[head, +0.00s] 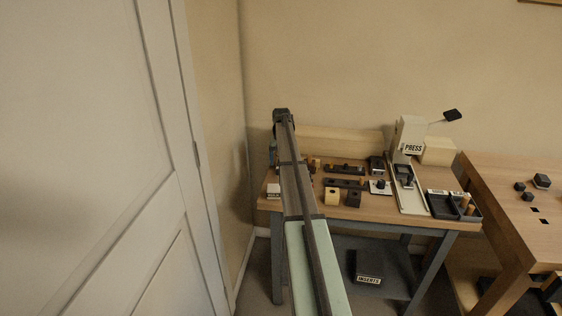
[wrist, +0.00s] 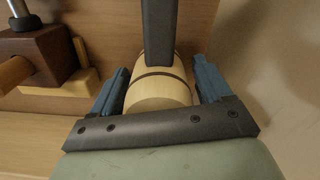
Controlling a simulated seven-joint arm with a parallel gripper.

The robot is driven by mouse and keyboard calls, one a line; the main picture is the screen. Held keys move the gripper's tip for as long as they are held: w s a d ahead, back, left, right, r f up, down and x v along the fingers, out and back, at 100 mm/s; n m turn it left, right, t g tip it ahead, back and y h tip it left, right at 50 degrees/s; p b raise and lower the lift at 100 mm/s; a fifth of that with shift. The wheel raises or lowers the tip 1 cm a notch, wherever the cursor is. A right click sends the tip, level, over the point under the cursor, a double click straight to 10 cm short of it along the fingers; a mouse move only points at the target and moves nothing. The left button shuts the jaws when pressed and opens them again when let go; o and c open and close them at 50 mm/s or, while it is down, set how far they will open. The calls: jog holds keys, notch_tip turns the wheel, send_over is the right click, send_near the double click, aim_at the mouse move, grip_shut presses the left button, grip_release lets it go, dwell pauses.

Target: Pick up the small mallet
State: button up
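In the wrist view, a pale wooden cylinder with dark bands (wrist: 160,92) lies between the two blue fingers of my gripper (wrist: 160,66). It looks like the head of the small mallet. A dark grey bar (wrist: 159,32) runs from it to the top edge, likely the handle. My fingers stand one on each side of the wood, with a narrow gap seeming to show on both sides. My gripper looks open around it. In the head view my arm reaches over the bench's left end and hides most of my gripper; I cannot make out the mallet there.
A dark brown block with a metal post (wrist: 35,50) stands close on the left in the wrist view. The bench (head: 395,212) holds several small blocks, a white press (head: 408,135) and black trays (head: 443,205). A wall and door (head: 100,150) are close on the left.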

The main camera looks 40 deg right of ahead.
jog(key=c, duration=1)
jog(key=shift+r, duration=0.15)
notch_tip(320, 180, up, 10)
jog(key=shift+f, duration=0.1)
jog(key=o, duration=0.7)
jog(key=shift+c, duration=0.2)
grip_shut()
jog(key=shift+s+d, duration=0.2)
jog(key=shift+d, duration=0.15)
jog(key=s+d+r, duration=0.4)
jog(key=s+d, duration=0.2)
jog(key=s, duration=0.3)
jog(key=shift+s+d+r, duration=0.2)
jog(key=shift+d+r, duration=0.2)
